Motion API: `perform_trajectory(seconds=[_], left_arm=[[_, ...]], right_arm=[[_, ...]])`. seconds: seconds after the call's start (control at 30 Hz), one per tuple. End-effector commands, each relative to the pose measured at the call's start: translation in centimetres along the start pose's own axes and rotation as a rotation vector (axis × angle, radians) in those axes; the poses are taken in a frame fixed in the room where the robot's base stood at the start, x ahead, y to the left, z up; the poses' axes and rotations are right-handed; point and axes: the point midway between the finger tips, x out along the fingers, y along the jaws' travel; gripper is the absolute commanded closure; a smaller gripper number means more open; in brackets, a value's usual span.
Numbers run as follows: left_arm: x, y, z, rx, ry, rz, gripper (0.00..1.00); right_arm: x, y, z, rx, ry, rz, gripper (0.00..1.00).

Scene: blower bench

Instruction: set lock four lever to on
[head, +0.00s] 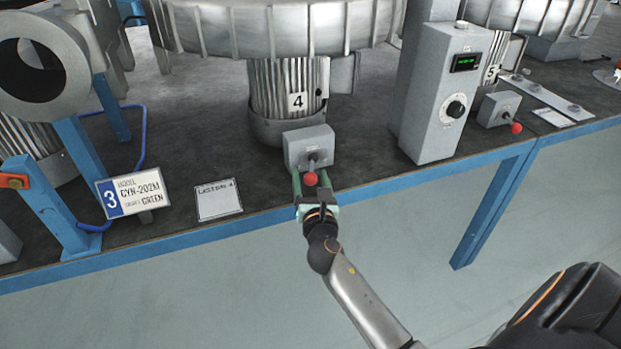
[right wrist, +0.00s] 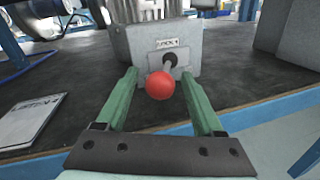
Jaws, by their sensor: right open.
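The lock four lever is a short metal rod with a red ball knob (head: 311,179) on the front of a grey box (head: 308,146), below the blower motor marked 4 (head: 290,88). In the right wrist view the red knob (right wrist: 160,85) hangs forward and down from the box (right wrist: 185,48), whose small label is too small to read surely. My right gripper (head: 312,184) is open, its green fingers at either side of the knob, with gaps between. The fingertips reach near the box's front. My left gripper is not in view.
A grey control box with a dial (head: 447,100) stands right of the lever. Another lever box (head: 499,108) with a red knob is farther right. A sign marked 3 (head: 133,190) and a paper card (head: 218,200) lie left. The blue bench edge (head: 400,185) runs below.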

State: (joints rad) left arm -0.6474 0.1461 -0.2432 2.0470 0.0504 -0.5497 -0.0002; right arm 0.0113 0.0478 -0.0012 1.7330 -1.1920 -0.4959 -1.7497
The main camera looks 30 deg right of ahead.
Motion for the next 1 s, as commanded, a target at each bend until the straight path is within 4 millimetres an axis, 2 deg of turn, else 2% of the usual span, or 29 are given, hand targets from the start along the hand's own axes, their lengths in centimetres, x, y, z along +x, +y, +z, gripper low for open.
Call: perform_trajectory(seconds=[0.17,0.77,1.0], left_arm=[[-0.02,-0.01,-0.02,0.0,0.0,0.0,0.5],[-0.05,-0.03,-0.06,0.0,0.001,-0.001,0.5],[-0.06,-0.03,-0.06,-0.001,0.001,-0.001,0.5]], right_arm=[[-0.01,-0.01,0.01,0.0,0.0,0.0,0.33],[-0.05,-0.01,0.01,0.0,0.0,0.0,1.0],[-0.05,0.0,0.0,0.0,0.0,0.0,1.0]])
